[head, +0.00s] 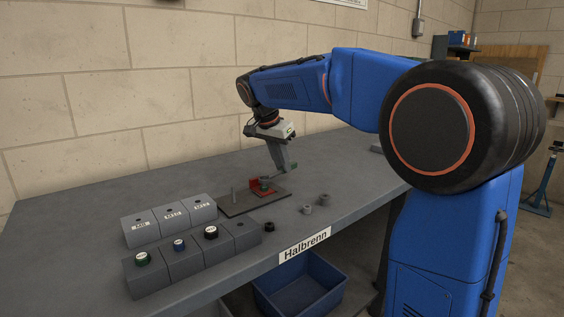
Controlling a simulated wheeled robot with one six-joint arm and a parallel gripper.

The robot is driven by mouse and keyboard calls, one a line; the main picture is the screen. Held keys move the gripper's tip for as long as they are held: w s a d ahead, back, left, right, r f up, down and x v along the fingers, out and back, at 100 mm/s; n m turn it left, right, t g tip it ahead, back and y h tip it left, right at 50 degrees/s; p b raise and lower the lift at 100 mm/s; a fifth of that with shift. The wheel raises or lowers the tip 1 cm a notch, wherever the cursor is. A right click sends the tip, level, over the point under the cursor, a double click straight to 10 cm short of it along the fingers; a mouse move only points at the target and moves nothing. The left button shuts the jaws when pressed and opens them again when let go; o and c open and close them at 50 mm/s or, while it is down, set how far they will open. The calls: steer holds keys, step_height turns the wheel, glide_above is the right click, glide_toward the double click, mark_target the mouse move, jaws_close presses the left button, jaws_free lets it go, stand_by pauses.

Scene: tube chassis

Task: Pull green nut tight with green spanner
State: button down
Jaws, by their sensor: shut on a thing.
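My gripper (280,158) is above the right part of a dark base plate (240,207) on the bench, pointing down. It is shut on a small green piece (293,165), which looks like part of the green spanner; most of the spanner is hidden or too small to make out. Just below and left of the fingers, a red bracket (256,190) stands on the plate. A small greenish part (265,180), perhaps the green nut, shows at the bracket. I cannot tell whether the spanner is around the nut or only close to it.
A grey pin (233,195) stands on the plate's left. Grey blocks (168,216) marked with sizes stand front left, beside blocks with green, blue and black tops (178,255). A blue bin (300,290) is below the bench.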

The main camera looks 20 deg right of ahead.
steer(key=shift+f, duration=0.95)
steer(key=c, duration=1.6)
jaws_free()
steer(key=shift+r, duration=0.1)
